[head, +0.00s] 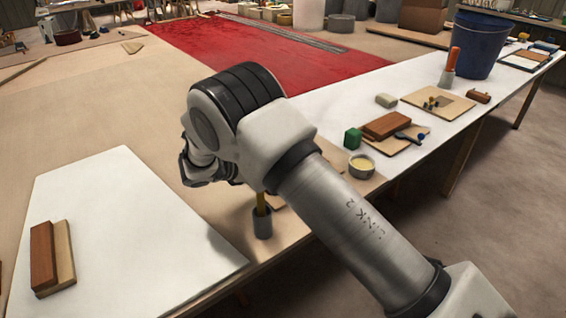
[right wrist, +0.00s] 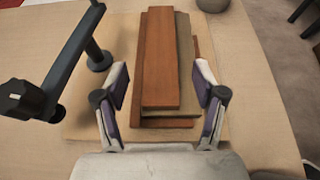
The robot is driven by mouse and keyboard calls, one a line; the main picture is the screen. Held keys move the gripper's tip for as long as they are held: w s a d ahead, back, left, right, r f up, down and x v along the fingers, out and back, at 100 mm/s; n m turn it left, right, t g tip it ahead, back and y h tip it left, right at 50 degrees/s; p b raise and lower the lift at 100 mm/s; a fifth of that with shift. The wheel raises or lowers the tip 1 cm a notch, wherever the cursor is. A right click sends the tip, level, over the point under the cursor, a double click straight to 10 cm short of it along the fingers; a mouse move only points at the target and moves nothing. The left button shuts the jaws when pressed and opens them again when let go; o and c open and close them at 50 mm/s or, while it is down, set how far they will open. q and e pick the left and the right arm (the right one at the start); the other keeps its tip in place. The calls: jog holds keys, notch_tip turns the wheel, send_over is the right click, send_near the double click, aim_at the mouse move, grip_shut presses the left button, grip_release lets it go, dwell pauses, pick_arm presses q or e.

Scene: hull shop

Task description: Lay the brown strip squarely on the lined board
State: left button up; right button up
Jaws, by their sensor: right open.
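In the right wrist view, a long reddish-brown strip (right wrist: 160,60) lies on top of a stack, over a grey-green strip (right wrist: 186,60) and another brown piece (right wrist: 196,80). The stack rests on a tan board (right wrist: 85,125); I can make out no lines on it. My right gripper (right wrist: 161,85) is open, one finger on each side of the stack's near part, with gaps to the strip. In the head view the right gripper (head: 192,170) is partly hidden behind my arm, which also covers the stack. My left gripper is not in view.
A dark clamp-like arm (right wrist: 75,50) stands left of the stack. A white sheet (head: 130,220) holds brown and tan blocks (head: 62,255). Beyond my arm are a yellow-filled tin (head: 361,165) and a blue bucket (head: 480,45).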

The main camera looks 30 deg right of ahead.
jog(key=v, duration=0.6)
jog(key=shift+a+r, duration=0.1)
